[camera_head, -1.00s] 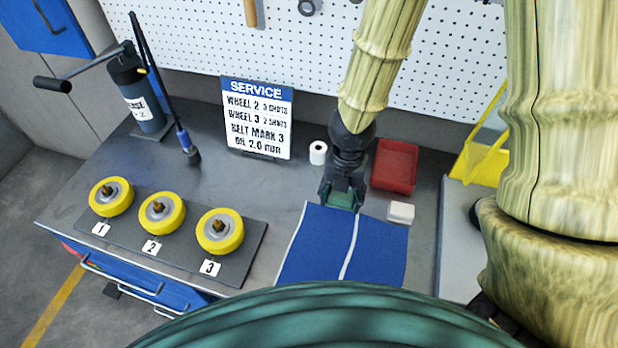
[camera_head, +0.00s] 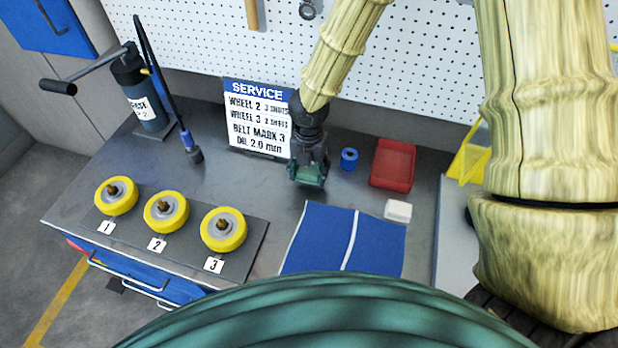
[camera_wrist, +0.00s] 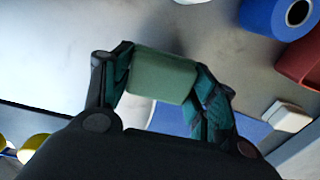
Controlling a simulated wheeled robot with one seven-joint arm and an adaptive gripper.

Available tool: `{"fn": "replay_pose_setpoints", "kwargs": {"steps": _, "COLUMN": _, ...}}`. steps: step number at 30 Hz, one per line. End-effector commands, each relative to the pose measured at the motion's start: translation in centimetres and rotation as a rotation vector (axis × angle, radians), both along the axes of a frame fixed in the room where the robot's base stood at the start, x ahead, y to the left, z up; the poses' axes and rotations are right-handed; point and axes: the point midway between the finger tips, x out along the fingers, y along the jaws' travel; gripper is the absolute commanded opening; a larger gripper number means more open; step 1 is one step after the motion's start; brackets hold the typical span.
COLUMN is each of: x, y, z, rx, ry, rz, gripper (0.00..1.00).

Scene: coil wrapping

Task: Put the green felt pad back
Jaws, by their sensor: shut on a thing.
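My gripper (camera_head: 309,180) is shut on the green felt pad (camera_head: 310,172). It holds the pad above the bench, just in front of the SERVICE sign and left of the blue roll. In the wrist view the pad (camera_wrist: 163,74) is a pale green block between the two fingers, with my gripper (camera_wrist: 165,80) touching it on both sides. I cannot tell the exact height of the pad above the bench surface.
The blue roll (camera_head: 349,158), red tray (camera_head: 394,164), white block (camera_head: 398,210) and blue cloth with a white stripe (camera_head: 325,240) lie to the right. The SERVICE sign (camera_head: 257,118) stands behind. Three yellow wheels (camera_head: 166,211) and a grease pump (camera_head: 143,97) stand left. Bare bench (camera_head: 235,180) lies between.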

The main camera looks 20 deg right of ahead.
Motion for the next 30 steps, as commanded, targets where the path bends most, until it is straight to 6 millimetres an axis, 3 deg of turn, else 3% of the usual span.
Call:
{"fn": "replay_pose_setpoints", "kwargs": {"steps": 1, "x": 0.0, "y": 0.0, "z": -1.1, "rx": 0.001, "ry": 0.001, "rz": 0.0, "gripper": 0.28}}
{"fn": "replay_pose_setpoints", "kwargs": {"steps": 7, "x": -0.1, "y": 0.0, "z": -2.8, "rx": 0.001, "ry": 0.0, "rz": 0.0, "gripper": 0.28}}
{"fn": "replay_pose_setpoints", "kwargs": {"steps": 23, "x": -0.1, "y": 0.0, "z": -3.2, "rx": 0.0, "ry": 0.0, "rz": 0.001, "gripper": 0.28}}
{"fn": "replay_pose_setpoints", "kwargs": {"steps": 24, "x": -0.1, "y": 0.0, "z": -3.1, "rx": 0.0, "ry": 0.0, "rz": 0.0, "gripper": 0.65}}
{"fn": "replay_pose_setpoints", "kwargs": {"steps": 27, "x": -0.1, "y": 0.0, "z": -3.1, "rx": 0.001, "ry": -0.001, "rz": 0.0, "gripper": 0.8}}
{"fn": "replay_pose_setpoints", "kwargs": {"steps": 30, "x": -0.1, "y": 0.0, "z": -3.1, "rx": 0.001, "ry": -0.001, "rz": 0.0, "gripper": 0.8}}
